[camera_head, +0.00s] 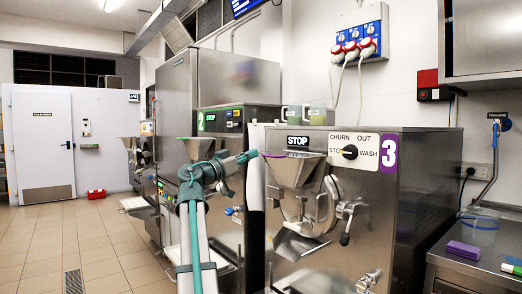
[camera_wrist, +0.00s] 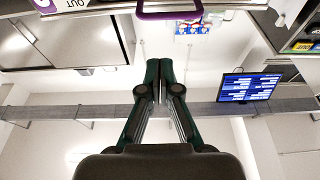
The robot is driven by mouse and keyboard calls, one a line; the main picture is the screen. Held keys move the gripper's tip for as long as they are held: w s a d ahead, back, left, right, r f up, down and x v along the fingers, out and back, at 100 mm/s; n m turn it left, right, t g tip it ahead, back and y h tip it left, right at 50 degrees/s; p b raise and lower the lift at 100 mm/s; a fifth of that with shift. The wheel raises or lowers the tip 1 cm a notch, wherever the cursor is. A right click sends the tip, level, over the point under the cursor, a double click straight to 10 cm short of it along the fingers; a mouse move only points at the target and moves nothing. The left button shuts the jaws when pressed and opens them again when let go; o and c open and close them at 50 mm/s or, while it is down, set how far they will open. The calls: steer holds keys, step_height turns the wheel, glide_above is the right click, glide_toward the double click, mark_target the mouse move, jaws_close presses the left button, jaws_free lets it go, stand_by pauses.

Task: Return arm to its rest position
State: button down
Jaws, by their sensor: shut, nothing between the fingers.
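My arm rises at the centre-left of the head view, pale with teal parts. My gripper (camera_head: 252,154) is at its upper end, pointing right toward the steel hopper (camera_head: 295,170) of machine 3 (camera_head: 400,190). In the wrist view my gripper (camera_wrist: 159,68) has its dark green fingers together and empty. A purple curved handle (camera_wrist: 170,14) shows beyond the fingertips at the top of that view. Whether the gripper touches the hopper's rim cannot be told.
Machine 2 (camera_head: 237,120) stands behind my arm. The tiled floor (camera_head: 60,245) at left is mostly clear.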

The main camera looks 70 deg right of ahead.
steer(key=shift+f+v, duration=0.15)
steer(key=shift+v, duration=0.55)
steer(key=shift+f+v, duration=0.15)
steer(key=shift+v, duration=0.55)
